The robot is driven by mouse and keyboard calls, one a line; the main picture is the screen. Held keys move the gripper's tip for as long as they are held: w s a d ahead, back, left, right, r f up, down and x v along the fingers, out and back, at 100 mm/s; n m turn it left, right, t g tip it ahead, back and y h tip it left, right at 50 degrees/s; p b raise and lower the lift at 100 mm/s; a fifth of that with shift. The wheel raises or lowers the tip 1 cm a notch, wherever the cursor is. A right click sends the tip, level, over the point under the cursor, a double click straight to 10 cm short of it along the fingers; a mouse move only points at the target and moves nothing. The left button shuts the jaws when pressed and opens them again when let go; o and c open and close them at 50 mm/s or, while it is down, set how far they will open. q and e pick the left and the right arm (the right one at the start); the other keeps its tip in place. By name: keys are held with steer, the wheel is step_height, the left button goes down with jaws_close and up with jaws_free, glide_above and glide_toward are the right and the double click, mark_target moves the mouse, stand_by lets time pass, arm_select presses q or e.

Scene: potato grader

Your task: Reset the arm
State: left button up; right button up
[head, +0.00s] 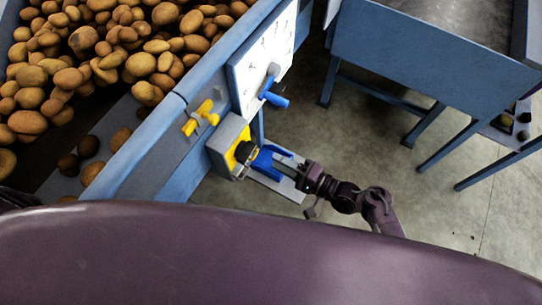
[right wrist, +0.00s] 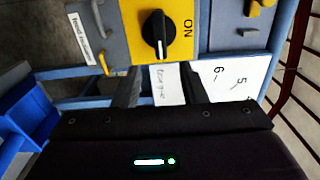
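My right gripper (head: 288,168) is in front of the switch box on the machine's side. In the right wrist view, its two dark fingers (right wrist: 163,90) stand apart with nothing seen held between them. Beyond them is a yellow switch plate (right wrist: 183,18) with a black rotary knob (right wrist: 158,35) and the word ON. The knob's white mark points down in that picture, away from ON. The fingers look apart from the knob. The same grey box with the yellow plate (head: 230,155) shows in the head view. My left gripper is not in view.
Potatoes (head: 140,40) fill the blue machine (head: 150,150) at left. A yellow handle (head: 202,117), a blue handle (head: 273,97) and a white scale panel (head: 262,50) sit near my right gripper. A blue bin (right wrist: 25,105) is close by. Another blue frame (head: 420,60) stands right; floor between is clear.

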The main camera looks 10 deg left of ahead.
steer(key=shift+d, duration=0.15)
stand_by(0.4)
steer(key=s+d+f+n+h, duration=0.1)
steer(key=s+d+f+h, duration=0.15)
steer(key=f, duration=0.55)
steer(key=s+d+f+h, duration=0.2)
steer(key=d+f+h, duration=0.2)
steer(key=f, duration=0.3)
steer(key=s+d+f+n+h, duration=0.1)
steer(key=s+d+f+h, duration=0.15)
steer(key=f, duration=0.55)
steer(key=s+d+f+n+g+h, duration=0.1)
steer(key=s+d+f+h, duration=0.1)
steer(key=s+d+f, duration=0.2)
steer(key=s+d+f+n+g+h, duration=0.2)
steer(key=s+d+f+h, duration=0.1)
steer(key=s+d, duration=0.4)
steer(key=s+d+f+n+g+h, duration=0.1)
steer(key=s+d+f, duration=0.4)
steer(key=s, duration=0.5)
steer(key=shift+s+d+f+n+g+h, duration=0.4)
steer(key=shift+g+h, duration=0.2)
steer(key=shift+h, duration=0.4)
steer(key=shift+w, duration=0.15)
